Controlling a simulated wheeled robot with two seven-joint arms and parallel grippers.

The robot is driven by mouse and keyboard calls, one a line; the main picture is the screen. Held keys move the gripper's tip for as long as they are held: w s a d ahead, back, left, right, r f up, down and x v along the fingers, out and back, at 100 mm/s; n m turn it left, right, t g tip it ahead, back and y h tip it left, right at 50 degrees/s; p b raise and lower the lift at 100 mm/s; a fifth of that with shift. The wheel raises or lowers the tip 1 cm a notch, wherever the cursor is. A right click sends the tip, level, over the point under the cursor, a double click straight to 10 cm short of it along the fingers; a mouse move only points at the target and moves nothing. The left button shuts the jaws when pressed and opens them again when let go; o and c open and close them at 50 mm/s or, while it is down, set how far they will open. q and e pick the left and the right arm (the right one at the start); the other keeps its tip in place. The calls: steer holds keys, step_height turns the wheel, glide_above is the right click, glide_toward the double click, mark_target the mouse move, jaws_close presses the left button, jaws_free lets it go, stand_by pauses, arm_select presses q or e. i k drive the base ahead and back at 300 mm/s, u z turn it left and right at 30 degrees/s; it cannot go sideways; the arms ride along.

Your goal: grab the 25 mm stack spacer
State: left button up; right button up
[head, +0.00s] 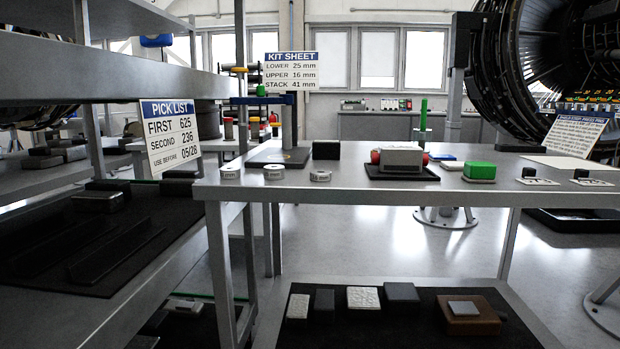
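The kit sheet sign (291,70) reads lower 25 mm, upper 16 mm, stack 41 mm. Three short, pale round pieces, one at the left (230,171), one in the middle (274,172) and one at the right (320,175), sit apart along the front left of the metal bench (400,190). They carry small dark marks too small to read. I cannot tell which piece, if any, is the 25 mm stack spacer. Neither of my grippers is in view.
A dark block (326,149), a grey block on a black tray (400,158) and a green block (479,171) stand on the bench. Several blocks lie on the lower shelf's black mat (404,335). A pick list sign (169,134) hangs left, above a shelf with a dark mat.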

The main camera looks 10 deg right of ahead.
mark_target(270, 172)
steer(key=z, duration=1.25)
steer(key=i, duration=0.5)
steer(key=u, duration=2.4)
